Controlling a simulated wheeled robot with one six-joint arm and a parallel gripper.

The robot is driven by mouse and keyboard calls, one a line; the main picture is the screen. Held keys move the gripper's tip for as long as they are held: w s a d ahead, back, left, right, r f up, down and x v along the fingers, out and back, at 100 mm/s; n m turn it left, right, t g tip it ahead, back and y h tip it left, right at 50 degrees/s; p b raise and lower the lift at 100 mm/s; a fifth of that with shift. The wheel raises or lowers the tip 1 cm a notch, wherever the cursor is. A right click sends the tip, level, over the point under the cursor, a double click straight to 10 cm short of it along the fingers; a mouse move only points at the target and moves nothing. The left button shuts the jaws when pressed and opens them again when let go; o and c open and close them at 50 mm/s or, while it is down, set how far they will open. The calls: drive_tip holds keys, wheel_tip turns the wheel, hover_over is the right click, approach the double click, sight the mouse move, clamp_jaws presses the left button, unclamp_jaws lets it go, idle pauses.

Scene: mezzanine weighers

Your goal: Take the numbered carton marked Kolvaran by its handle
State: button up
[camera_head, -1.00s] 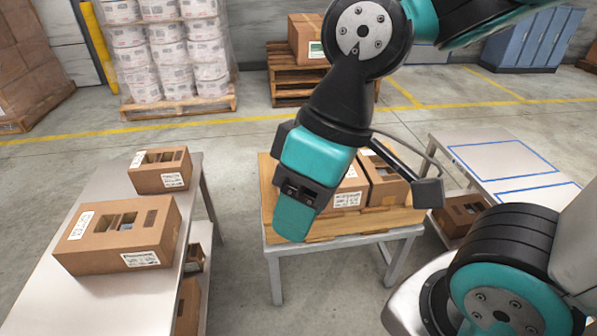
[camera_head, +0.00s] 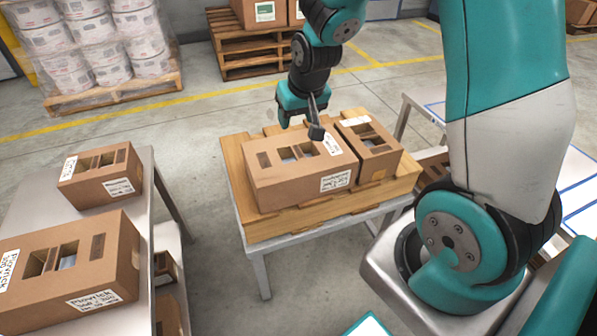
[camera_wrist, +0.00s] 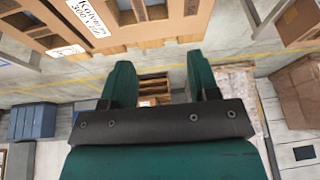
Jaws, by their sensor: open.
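The carton marked Kolvaran (camera_wrist: 118,22) fills the upper left of the wrist view, its name readable on a white label by the cutouts. It appears to be the larger brown carton (camera_head: 275,186) on the middle table in the head view. Its top has several cutouts with a narrow strip between them, where the handle seems to be. My gripper (camera_head: 297,115) is above the far side of this carton, apart from it. In the wrist view my gripper (camera_wrist: 163,82) has its two teal fingers spread with nothing between them.
A narrower carton (camera_head: 377,153) stands just right of the larger one, on the same wooden tray (camera_head: 398,187). A left steel table (camera_head: 160,205) holds two cartons, the nearer one marked Plovrick (camera_head: 118,240). Open floor lies between the tables.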

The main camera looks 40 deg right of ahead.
wheel_tip(320, 180, down, 3)
drive_tip(key=w+d, duration=0.1)
drive_tip(key=d, duration=0.2)
hover_over(298, 152)
drive_tip(key=s, duration=0.2)
drive_tip(key=shift+m+h, duration=0.3)
drive_tip(key=f, duration=0.6)
drive_tip(key=a+f, duration=0.1)
drive_tip(key=f, duration=0.2)
drive_tip(key=shift+w+f+b, duration=0.1)
drive_tip(key=shift+w+b, duration=0.1)
drive_tip(key=shift+b, duration=0.1)
drive_tip(key=shift+s+d+x, duration=0.1)
drive_tip(key=shift+d+x, duration=0.05)
drive_tip(key=shift+x, duration=1.4)
drive_tip(key=shift+s+d+x, duration=0.1)
drive_tip(key=shift+d+x, duration=0.05)
drive_tip(key=shift+x, duration=1.4)
drive_tip(key=shift+c, duration=0.4)
clamp_jaws()
